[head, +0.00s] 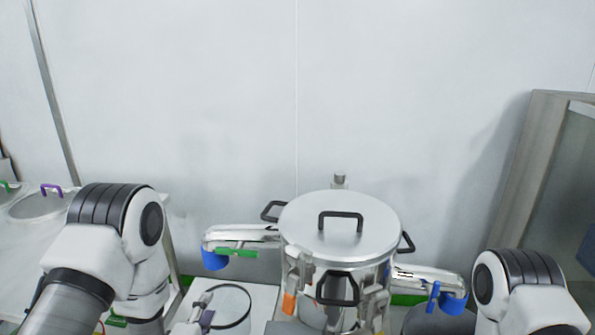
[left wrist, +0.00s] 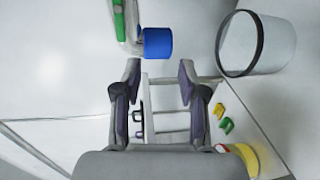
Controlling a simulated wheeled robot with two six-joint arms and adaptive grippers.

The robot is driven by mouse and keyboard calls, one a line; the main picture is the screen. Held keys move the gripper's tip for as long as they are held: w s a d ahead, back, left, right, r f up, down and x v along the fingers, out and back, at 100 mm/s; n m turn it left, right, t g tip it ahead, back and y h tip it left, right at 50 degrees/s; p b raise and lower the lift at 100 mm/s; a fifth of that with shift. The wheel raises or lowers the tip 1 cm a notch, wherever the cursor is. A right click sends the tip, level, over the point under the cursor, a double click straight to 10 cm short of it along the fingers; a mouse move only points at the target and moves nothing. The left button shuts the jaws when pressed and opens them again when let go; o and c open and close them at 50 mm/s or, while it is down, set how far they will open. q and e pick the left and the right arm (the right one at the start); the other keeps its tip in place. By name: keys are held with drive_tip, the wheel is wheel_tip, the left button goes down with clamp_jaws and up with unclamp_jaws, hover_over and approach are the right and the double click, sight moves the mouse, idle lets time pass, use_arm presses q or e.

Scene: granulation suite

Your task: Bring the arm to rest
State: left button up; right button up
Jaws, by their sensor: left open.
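My left gripper (head: 203,312) is low in the head view, just left of a pale round container with a dark rim (head: 248,315). In the left wrist view the two fingers of my left gripper (left wrist: 158,80) stand apart with nothing between them. The white left arm (head: 100,245) is bent at the left of the head view. The right arm (head: 535,305) shows only in part at the lower right, and its gripper is out of view.
A steel vessel with a handled lid (head: 365,215) stands in the middle, with blue-ended side pipes (head: 215,260). In the left wrist view, a blue pipe end (left wrist: 158,43) and the dark-rimmed container (left wrist: 270,45) lie beyond the fingers. A purple-handled lid (head: 40,204) is far left.

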use_arm(q)
drive_tip(key=s+f+m+g+p, duration=0.25)
drive_tip(key=s+f+g, duration=0.35)
drive_tip(key=s+f, duration=0.4)
drive_tip(key=s+f+m+g, duration=0.4)
drive_tip(key=s+m, duration=0.3)
drive_tip(key=s, duration=0.3)
drive_tip(key=s+f+m+g, duration=0.4)
drive_tip(key=s+m+g, duration=0.2)
drive_tip(key=s, duration=0.5)
drive_tip(key=shift+a+m+y, duration=0.3)
drive_tip(key=shift+a+m, duration=0.05)
drive_tip(key=shift+m, duration=0.6)
use_arm(e)
wheel_tip(320, 180, up, 4)
drive_tip(key=shift+f, duration=0.1)
